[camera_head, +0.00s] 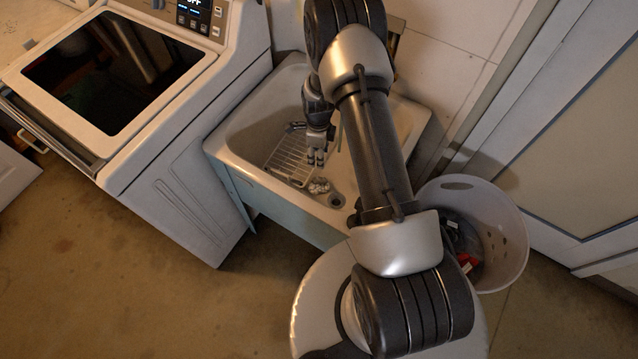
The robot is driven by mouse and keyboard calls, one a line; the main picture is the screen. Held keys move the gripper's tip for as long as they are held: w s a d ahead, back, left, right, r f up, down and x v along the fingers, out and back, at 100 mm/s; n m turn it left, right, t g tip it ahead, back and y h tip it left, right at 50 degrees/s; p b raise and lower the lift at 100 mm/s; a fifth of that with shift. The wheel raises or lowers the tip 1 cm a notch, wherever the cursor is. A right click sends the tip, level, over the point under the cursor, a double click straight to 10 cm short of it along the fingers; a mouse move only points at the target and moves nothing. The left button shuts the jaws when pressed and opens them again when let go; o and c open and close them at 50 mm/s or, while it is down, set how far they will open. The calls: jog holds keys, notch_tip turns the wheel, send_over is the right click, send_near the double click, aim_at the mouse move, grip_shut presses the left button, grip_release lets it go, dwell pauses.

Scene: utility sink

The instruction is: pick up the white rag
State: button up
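A small, crumpled, pale bundle (319,186), which looks like the white rag, lies on the floor of the white utility sink (243,168). It is just left of the round drain (336,200). My gripper (316,160) points down inside the sink, a little behind the bundle in the picture. A small gap shows between the fingertips and the bundle, but I cannot tell their height above it. The fingers are small in view and their opening is unclear. My arm covers the right part of the sink.
A wire rack (290,160) lies in the sink, left of my gripper. A white washing machine (185,190) stands left of the sink. A white laundry basket (505,235) with dark and red items stands at the right. The floor at the lower left is clear.

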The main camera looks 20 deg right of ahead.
jog(key=b, duration=0.3)
send_over(320, 178)
jog(key=f, duration=1)
jog(key=shift+a+f, duration=0.2)
jog(key=shift+a, duration=0.05)
notch_tip(320, 178, down, 5)
jog(key=shift+d+f+b, duration=0.1)
jog(key=shift+d+b, duration=0.05)
jog(key=shift+b, duration=0.8)
jog(key=shift+c, duration=0.3)
grip_shut()
